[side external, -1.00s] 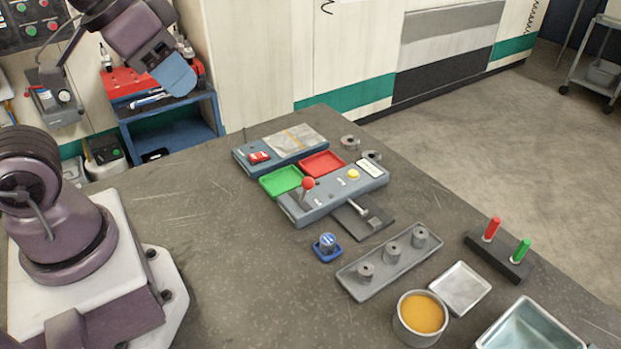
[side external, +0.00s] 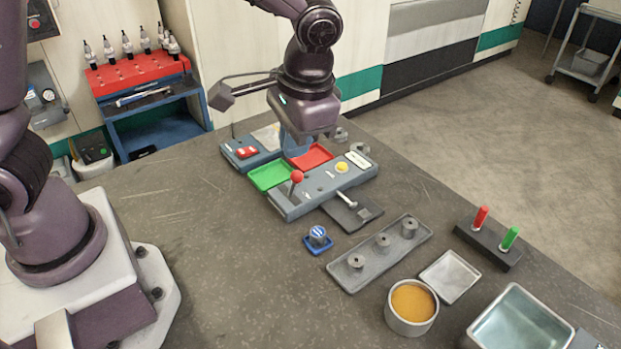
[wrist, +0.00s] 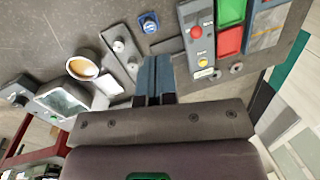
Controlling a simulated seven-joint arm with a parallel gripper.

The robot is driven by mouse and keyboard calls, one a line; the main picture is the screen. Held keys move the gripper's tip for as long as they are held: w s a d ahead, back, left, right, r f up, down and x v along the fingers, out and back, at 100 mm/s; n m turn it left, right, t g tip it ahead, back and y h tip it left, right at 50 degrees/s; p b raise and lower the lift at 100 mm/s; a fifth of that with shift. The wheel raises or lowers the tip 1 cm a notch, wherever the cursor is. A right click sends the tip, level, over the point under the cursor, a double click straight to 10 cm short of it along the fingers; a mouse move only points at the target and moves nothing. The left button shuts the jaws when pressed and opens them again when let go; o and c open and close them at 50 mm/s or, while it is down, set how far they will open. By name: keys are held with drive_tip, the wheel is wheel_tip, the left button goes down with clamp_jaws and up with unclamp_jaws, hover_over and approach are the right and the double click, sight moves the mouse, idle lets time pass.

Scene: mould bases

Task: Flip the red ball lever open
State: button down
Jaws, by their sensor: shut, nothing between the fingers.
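The red ball lever (side external: 297,177) stands up from the near left end of the grey control panel (side external: 325,186). In the wrist view the red ball (wrist: 195,32) shows up and to the right of the fingers, clear of them. My gripper (side external: 297,146) hangs fingers down over the back of the panel area, near the red tray, apart from the lever. Its blue fingers (wrist: 154,62) are shut together with nothing between them. In the side view my wrist partly hides the fingers.
A green tray (side external: 270,175) and a red tray (side external: 311,157) lie behind the panel. A yellow button (side external: 342,167) is on the panel. A black plate with a metal bolt (side external: 354,211) lies in front.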

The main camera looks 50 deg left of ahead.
drive_tip(key=w+d+f+n+y, duration=0.3)
drive_tip(key=w+f+n, duration=0.1)
drive_tip(key=w+f, duration=0.2)
drive_tip(key=shift+w+d+n, duration=0.2)
drive_tip(key=shift+w+n, duration=0.2)
drive_tip(key=shift+w, duration=0.45)
approach(294, 187)
drive_tip(key=shift+w+f, duration=0.15)
drive_tip(key=shift+f, duration=2.1)
drive_tip(key=shift+a, duration=0.1)
